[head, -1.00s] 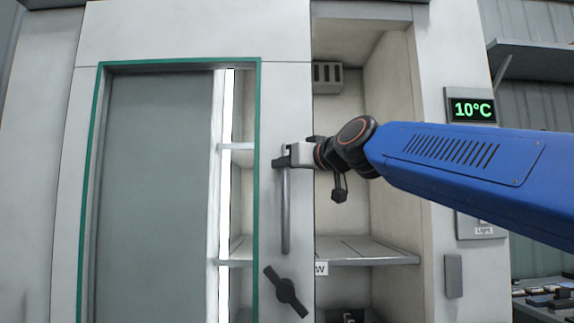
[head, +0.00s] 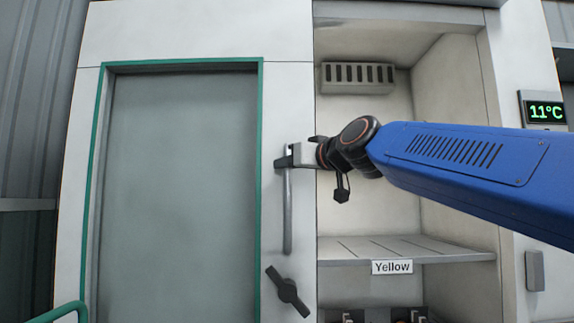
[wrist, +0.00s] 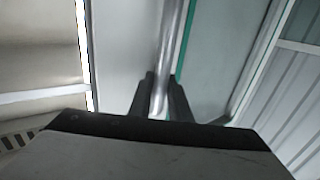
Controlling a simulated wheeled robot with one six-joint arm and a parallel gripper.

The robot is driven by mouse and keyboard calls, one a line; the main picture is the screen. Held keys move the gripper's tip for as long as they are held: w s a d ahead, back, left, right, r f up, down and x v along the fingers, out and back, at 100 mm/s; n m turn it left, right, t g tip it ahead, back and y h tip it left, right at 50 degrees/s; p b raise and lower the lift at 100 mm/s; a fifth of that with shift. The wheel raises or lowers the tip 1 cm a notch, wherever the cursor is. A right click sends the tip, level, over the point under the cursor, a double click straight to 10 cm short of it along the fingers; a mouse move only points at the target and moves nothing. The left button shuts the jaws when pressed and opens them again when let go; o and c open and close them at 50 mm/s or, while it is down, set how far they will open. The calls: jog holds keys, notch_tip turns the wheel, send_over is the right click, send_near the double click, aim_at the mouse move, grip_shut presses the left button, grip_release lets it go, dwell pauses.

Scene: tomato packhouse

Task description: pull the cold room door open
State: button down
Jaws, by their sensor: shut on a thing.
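The cold room door (head: 180,185) is a pale panel with a large grey window framed in green. It stands partly open, with the lit inside of the cold room (head: 365,200) showing to its right. A vertical bar handle (head: 288,215) runs down the door's right edge. My gripper (head: 285,162) is shut around the upper part of this handle. In the wrist view the two dark fingers (wrist: 160,100) sit on either side of the metal bar (wrist: 170,50). A dark turn latch (head: 287,291) sits below the handle, slanted.
Inside, a shelf (head: 345,248) carries a label reading "Yellow" (head: 392,267), and a vent (head: 358,77) is on the back wall. A display (head: 545,112) on the right wall reads 11°C. A green rail (head: 68,312) shows at the lower left.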

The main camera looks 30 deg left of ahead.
jog(key=shift+s+a+f, duration=0.1)
jog(key=shift+s+a, duration=0.05)
jog(key=shift+a, duration=0.1)
jog(key=c, duration=1.6)
grip_release()
jog(key=shift+c, duration=0.2)
jog(key=v, duration=1.7)
jog(key=shift+d, duration=0.25)
jog(key=shift+s, duration=0.1)
